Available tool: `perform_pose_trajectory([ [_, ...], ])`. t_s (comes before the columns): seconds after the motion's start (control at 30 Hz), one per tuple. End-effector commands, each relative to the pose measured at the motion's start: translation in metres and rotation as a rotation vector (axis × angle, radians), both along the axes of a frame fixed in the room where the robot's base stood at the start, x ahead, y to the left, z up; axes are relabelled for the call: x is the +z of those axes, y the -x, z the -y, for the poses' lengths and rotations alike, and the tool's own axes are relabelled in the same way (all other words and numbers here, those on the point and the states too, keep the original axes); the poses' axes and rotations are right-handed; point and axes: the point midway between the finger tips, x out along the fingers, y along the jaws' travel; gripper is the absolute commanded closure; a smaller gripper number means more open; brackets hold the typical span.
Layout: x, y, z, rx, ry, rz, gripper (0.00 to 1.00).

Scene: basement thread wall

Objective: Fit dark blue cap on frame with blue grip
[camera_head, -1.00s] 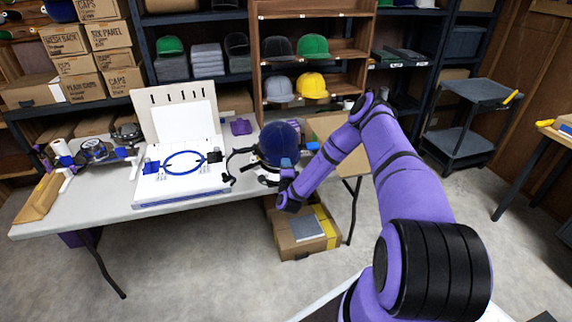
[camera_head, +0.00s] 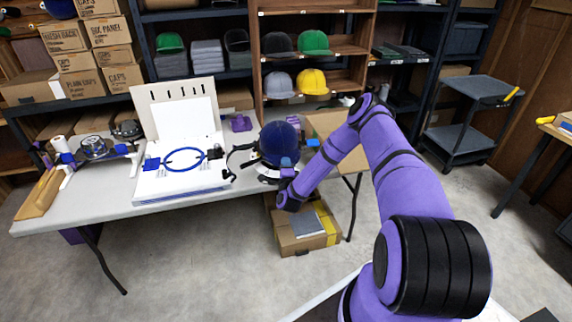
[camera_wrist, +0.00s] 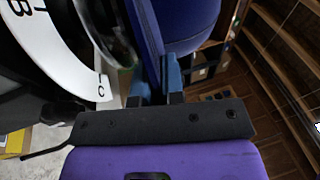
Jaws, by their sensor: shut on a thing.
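The dark blue cap (camera_head: 279,137) is at the table's right end, dome up, above or on a round white and metal base. My gripper (camera_head: 288,168) is at its front right side. In the wrist view my gripper (camera_wrist: 155,88) is shut on the cap's brim (camera_wrist: 146,35), with the dome (camera_wrist: 188,22) beyond it. A white ring (camera_wrist: 62,50) with letters lies beside the brim. I cannot tell whether the cap touches the base. A blue hoop (camera_head: 167,164) with a blue grip (camera_head: 151,164) and a black clip lies on a white board. Another round frame (camera_head: 94,146) with blue side parts stands farther left.
The white board (camera_head: 190,185) with its upright back panel fills the table's middle. Shelves with caps stand behind.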

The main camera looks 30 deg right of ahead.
Motion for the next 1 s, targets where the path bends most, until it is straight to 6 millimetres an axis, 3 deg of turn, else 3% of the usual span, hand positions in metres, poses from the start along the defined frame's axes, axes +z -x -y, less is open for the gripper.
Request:
perform_pose_trajectory([
  [0.1, 0.000, 0.000, 0.000, 0.000, 0.000, 0.000, 1.00],
  [0.2, 0.000, 0.000, 0.000, 0.000, 0.000, 0.000, 0.72],
  [0.27, 0.000, 0.000, 0.000, 0.000, 0.000, 0.000, 0.61],
  [0.67, -0.002, 0.008, -0.004, 0.001, -0.002, -0.001, 0.61],
  [1.0, -0.016, 0.059, -0.031, 0.001, -0.002, -0.004, 0.61],
])
